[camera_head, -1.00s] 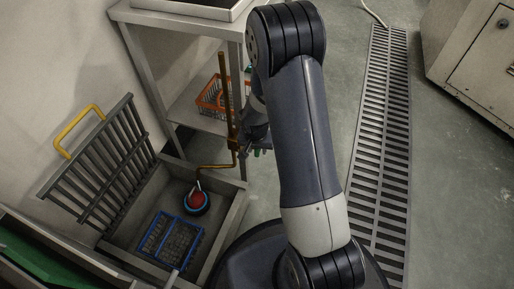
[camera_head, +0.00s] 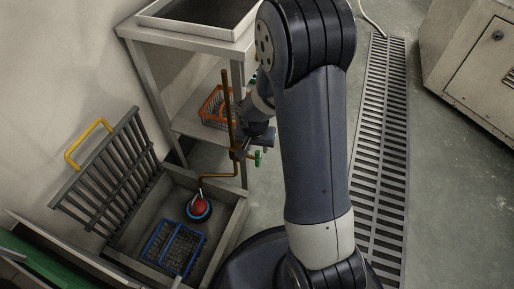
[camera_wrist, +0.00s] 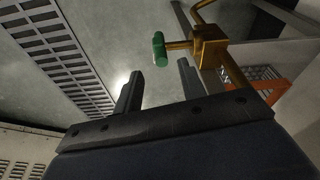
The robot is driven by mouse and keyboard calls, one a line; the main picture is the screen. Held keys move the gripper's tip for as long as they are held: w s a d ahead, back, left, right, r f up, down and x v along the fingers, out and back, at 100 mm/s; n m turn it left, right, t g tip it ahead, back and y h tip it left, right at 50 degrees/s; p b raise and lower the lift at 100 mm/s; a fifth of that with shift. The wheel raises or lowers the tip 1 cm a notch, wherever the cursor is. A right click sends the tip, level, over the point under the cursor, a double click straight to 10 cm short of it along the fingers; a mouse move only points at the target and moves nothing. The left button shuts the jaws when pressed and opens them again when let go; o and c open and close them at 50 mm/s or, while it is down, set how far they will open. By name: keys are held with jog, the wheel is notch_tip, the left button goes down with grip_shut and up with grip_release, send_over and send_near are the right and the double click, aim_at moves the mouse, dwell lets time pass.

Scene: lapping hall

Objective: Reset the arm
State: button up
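My gripper (camera_wrist: 160,88) is open in the wrist view, its two dark fingers apart with nothing between them. A brass tap (camera_wrist: 208,45) with a green handle (camera_wrist: 160,48) is just beyond the fingertips; the handle appears in the gap between them, apart from them. In the head view my arm hangs down at the centre and my gripper is beside the upright brass pipe (camera_head: 228,115), partly hidden by my arm. The green handle shows there too (camera_head: 258,158), just below the gripper.
A floor basin (camera_head: 225,225) holds a blue wire basket (camera_head: 172,248) and a red and blue round object (camera_head: 198,207). A slatted grate (camera_head: 110,175) with a yellow handle stands raised at its left. A metal table (camera_head: 185,35) with an orange basket (camera_head: 213,105) is behind. Open floor and a drain grating (camera_head: 378,150) lie right.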

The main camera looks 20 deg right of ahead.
aim_at(257, 159)
dwell(0.4)
jog(key=b+x, duration=0.4)
jog(key=x, duration=0.6)
jog(key=shift+f, duration=0.4)
jog(key=shift+r, duration=0.25)
jog(key=shift+p, duration=0.4)
jog(key=shift+f, duration=0.1)
jog(key=shift+f, duration=0.1)
jog(key=shift+b, duration=0.5)
